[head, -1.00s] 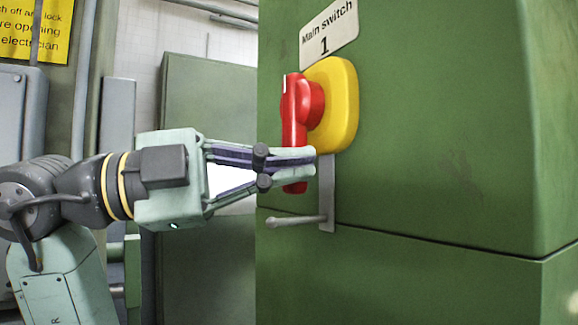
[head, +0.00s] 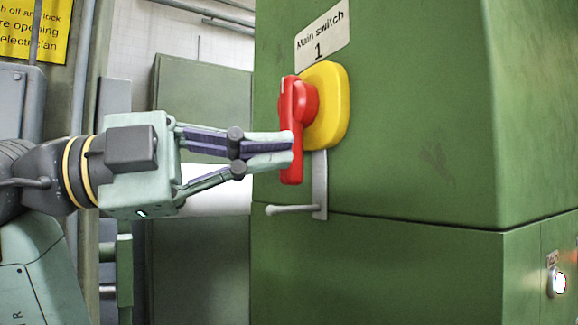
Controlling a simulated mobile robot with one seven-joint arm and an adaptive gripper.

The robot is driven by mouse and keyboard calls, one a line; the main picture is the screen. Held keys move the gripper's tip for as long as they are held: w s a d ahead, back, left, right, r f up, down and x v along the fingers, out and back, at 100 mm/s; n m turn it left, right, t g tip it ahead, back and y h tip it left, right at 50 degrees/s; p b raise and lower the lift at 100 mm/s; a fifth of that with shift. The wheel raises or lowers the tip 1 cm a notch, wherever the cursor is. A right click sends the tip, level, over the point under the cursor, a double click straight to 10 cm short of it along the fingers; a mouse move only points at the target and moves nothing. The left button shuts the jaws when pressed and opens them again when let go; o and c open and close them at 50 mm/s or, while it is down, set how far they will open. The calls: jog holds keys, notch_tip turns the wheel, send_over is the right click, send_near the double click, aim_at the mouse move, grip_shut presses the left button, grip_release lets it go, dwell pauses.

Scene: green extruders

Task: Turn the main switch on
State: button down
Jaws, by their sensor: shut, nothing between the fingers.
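The main switch has a red handle (head: 291,100) on a yellow round-cornered plate (head: 327,105), on the green cabinet's face. The handle stands upright, its long side vertical. A label reading "Main switch 1" (head: 322,40) is above it. My gripper (head: 291,151) is at the lower half of the handle, coming from the left. Its fingers are shut together with nothing between them. The fingertips are at the near left edge of the handle in the picture and look close to it or touching; I cannot tell which.
A grey latch lever (head: 292,209) sticks out to the left just below the switch. The green cabinet (head: 420,120) fills the right side, with a lit button (head: 557,282) at lower right. A grey-green cabinet (head: 200,90) stands behind my gripper. A yellow sign (head: 40,25) is at upper left.

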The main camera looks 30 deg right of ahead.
jog(key=v, duration=0.5)
jog(key=shift+w+a+r+b, duration=0.25)
jog(key=shift+w+a+b, duration=0.05)
jog(key=shift+w+b, duration=0.05)
